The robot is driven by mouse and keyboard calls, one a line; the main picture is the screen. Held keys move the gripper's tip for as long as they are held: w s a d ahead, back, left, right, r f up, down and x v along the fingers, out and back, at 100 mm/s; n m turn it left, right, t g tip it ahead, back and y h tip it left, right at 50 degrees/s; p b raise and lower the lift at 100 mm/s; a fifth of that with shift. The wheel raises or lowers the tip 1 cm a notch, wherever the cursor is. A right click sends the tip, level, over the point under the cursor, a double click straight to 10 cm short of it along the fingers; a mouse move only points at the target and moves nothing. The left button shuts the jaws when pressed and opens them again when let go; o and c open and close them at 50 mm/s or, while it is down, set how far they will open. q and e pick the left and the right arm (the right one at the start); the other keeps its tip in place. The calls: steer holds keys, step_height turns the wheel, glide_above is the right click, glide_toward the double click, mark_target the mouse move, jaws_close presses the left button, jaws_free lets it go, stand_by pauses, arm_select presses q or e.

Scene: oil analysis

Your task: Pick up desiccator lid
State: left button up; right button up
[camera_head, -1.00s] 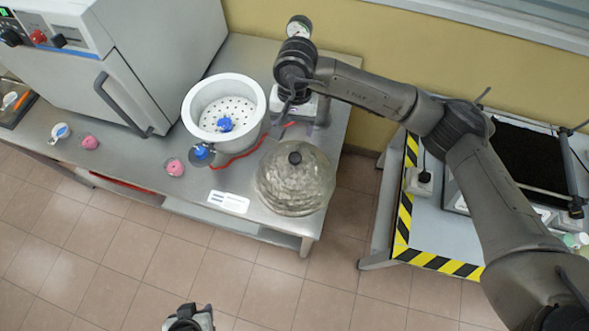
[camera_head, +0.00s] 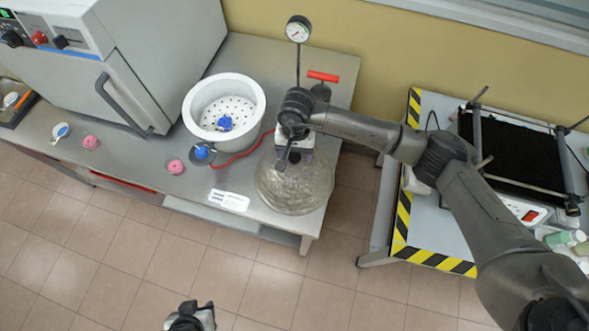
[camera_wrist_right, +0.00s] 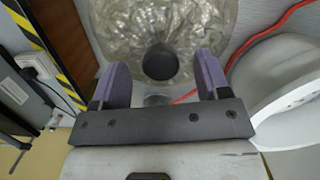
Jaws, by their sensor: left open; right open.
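The desiccator lid (camera_head: 300,190) is a clear, domed glass piece resting on the metal bench near its front right corner. Its dark round knob (camera_wrist_right: 160,62) shows in the right wrist view, between and just beyond the open fingertips. My right gripper (camera_head: 286,162) is over the lid and hides the knob in the head view. In the right wrist view my right gripper (camera_wrist_right: 160,75) is open and empty. The white desiccator base (camera_head: 224,104) with a perforated plate stands to the left of the lid. My left gripper (camera_head: 192,318) is open at the bottom edge, over the floor.
A grey oven (camera_head: 130,60) stands at the back left. A pressure gauge (camera_head: 298,30) and a red-handled pump part (camera_head: 322,77) stand behind the lid. A red hose (camera_head: 240,155) runs beside the base. Pink pieces (camera_head: 176,167) and a white label (camera_head: 229,201) lie left of the lid.

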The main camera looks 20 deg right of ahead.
steer(key=shift+s+a+f, duration=0.1)
steer(key=shift+a+f, duration=0.05)
steer(key=shift+f, duration=0.85)
steer(key=shift+c, duration=0.2)
jaws_close()
